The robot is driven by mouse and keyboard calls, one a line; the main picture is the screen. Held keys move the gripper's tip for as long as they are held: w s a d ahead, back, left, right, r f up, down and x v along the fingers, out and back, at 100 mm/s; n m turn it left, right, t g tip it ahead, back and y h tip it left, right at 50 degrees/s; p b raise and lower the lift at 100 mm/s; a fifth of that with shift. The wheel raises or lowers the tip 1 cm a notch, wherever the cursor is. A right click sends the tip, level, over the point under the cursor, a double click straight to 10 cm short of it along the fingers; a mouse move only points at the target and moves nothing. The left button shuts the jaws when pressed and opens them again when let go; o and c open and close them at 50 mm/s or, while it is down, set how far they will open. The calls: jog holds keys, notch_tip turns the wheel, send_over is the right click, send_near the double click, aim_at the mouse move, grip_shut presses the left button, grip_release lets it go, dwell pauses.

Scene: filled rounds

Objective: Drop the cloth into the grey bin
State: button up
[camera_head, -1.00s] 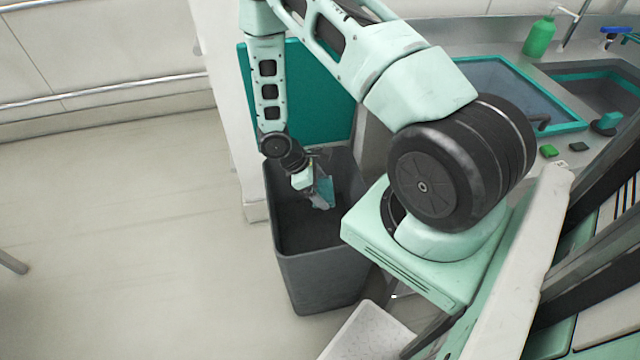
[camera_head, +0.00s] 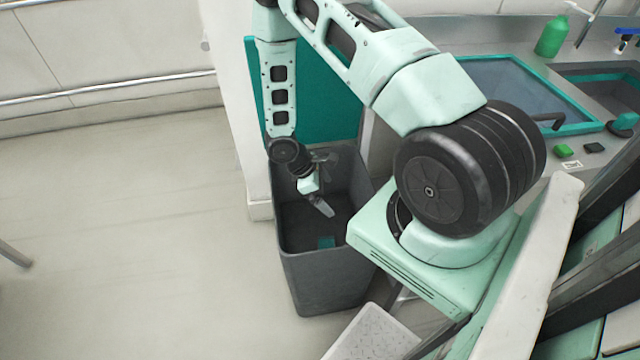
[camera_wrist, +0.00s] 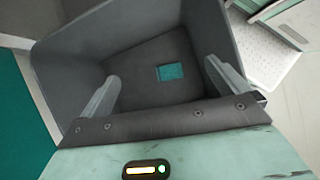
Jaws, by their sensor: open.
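The teal cloth (camera_head: 327,242) lies inside the grey bin (camera_head: 322,270), on its floor as far as I can see. In the wrist view the cloth (camera_wrist: 171,71) shows as a small flat teal patch inside the bin (camera_wrist: 120,28), apart from the fingers. My gripper (camera_head: 322,207) is over the mouth of the bin, pointing down into it. In the wrist view the two fingers of my gripper (camera_wrist: 160,88) are spread wide, open and empty.
A teal panel (camera_head: 312,110) stands right behind the bin. A counter with a sink (camera_head: 610,85) and a green bottle (camera_head: 552,37) is at the right. A white perforated step (camera_head: 372,338) is near the bin's front right.

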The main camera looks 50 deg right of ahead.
jog(key=v, duration=1.7)
jog(key=shift+a, duration=0.1)
jog(key=s+a+r+t+y, duration=0.1)
jog(key=s+a+r, duration=0.2)
jog(key=a+r, duration=0.3)
jog(key=s+a+r+t+y, duration=0.1)
jog(key=s+a+r, duration=0.1)
jog(key=a+r, duration=0.45)
jog(key=s+a+r+t+y, duration=0.1)
jog(key=s+a+r, duration=0.2)
jog(key=s+a, duration=0.3)
jog(key=s+a+r+m+t+y, duration=0.1)
jog(key=s+a+r, duration=0.1)
jog(key=s+a, duration=0.4)
jog(key=shift+s+r+y, duration=0.3)
jog(key=shift+s+r, duration=0.05)
jog(key=shift+s, duration=0.8)
